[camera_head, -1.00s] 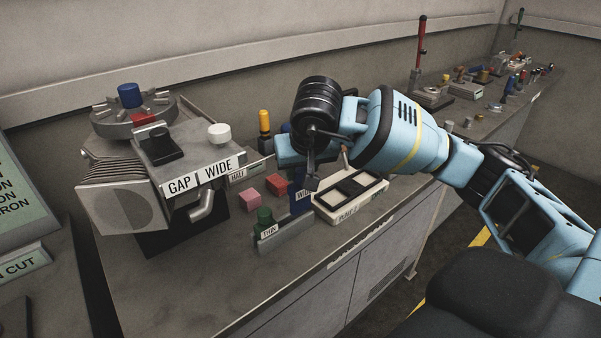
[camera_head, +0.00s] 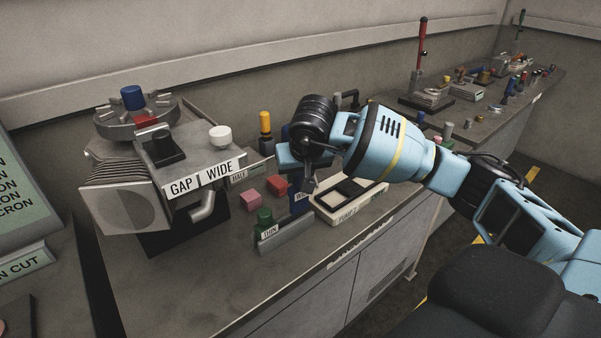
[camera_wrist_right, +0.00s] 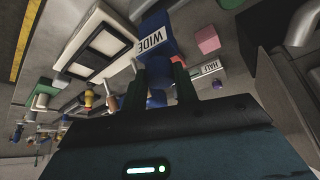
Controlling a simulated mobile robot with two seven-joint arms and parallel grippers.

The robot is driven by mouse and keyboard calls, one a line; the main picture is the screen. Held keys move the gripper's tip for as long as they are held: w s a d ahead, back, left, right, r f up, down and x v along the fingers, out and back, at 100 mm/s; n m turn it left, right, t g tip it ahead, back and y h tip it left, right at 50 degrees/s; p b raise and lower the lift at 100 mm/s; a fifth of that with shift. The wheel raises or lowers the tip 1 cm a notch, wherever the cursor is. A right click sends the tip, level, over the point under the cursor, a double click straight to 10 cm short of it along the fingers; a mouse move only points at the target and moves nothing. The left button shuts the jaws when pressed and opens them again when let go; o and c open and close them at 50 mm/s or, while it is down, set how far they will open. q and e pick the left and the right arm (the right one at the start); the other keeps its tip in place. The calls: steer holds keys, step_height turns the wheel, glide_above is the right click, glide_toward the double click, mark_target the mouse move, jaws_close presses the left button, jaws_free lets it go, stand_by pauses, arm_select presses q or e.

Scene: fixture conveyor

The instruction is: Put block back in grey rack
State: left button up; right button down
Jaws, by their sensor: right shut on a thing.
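My right gripper (camera_wrist_right: 159,84) is shut on a blue block (camera_wrist_right: 155,38) labelled WIDE. In the head view the right gripper (camera_head: 308,184) points down, and the blue block (camera_head: 299,203) shows beneath it, partly hidden. Whether the blue block touches the rack or bench is hard to tell. My left gripper is not in view.
A pink block (camera_head: 251,200) and a red block (camera_head: 277,184) lie behind the rack. A cream tray (camera_head: 349,212) with black recesses is close on the right.

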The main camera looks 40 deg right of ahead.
steer(key=shift+f, duration=0.5)
steer(key=c, duration=1.1)
jaws_free()
steer(key=shift+r, duration=0.3)
steer(key=v, duration=1.2)
steer(key=shift+a+r, duration=0.1)
steer(key=shift+r, duration=0.1)
